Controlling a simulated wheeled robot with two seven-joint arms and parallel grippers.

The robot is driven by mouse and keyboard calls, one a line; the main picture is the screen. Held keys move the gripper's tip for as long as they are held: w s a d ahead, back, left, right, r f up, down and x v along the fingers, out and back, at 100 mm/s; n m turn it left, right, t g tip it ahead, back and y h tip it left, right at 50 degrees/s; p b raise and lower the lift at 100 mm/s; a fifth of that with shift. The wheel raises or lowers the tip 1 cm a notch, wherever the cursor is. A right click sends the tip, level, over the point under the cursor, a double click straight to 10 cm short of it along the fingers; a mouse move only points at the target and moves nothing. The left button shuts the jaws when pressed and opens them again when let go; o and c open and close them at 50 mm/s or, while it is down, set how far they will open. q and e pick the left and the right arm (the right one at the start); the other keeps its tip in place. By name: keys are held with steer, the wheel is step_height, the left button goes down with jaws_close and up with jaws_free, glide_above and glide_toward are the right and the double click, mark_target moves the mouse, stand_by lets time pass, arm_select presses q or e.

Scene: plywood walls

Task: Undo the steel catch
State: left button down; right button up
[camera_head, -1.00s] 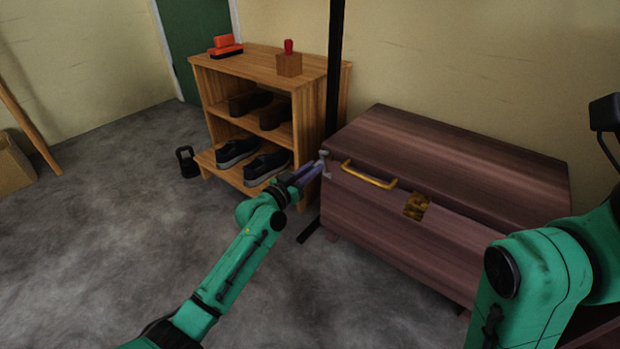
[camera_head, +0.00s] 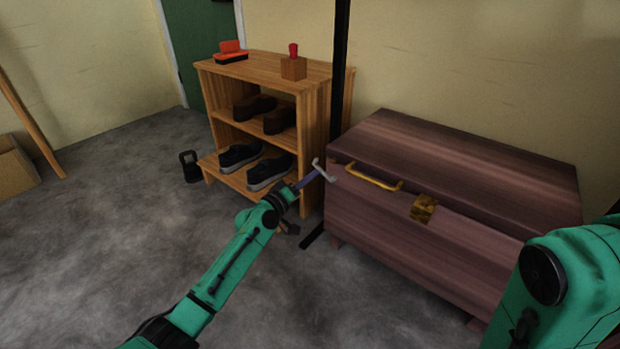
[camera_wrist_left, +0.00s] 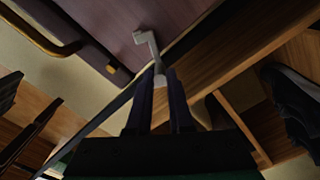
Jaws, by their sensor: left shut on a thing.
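The steel catch (camera_head: 324,171) is a bent grey bar at the front left corner of the closed dark wooden chest (camera_head: 390,230). My left gripper (camera_head: 311,178) reaches it from the left and is shut on it. In the left wrist view the catch (camera_wrist_left: 151,48) runs up from between my left fingertips (camera_wrist_left: 161,82) and ends in a short bent tip in front of the chest. I cannot tell whether that tip touches the chest. The gripped end is partly hidden by the fingers. My right gripper is out of view.
The chest has a brass handle (camera_head: 374,178) and a brass plate (camera_head: 424,208). A wooden shoe rack (camera_head: 314,130) stands close behind my left gripper. A black post (camera_head: 341,60) rises between rack and chest. Floor at the left is clear around the kettlebell (camera_head: 190,167).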

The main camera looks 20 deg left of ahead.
arm_select(q)
steer(key=shift+f+n, duration=0.3)
steer(key=shift+n, duration=0.3)
steer(key=c, duration=0.8)
jaws_free()
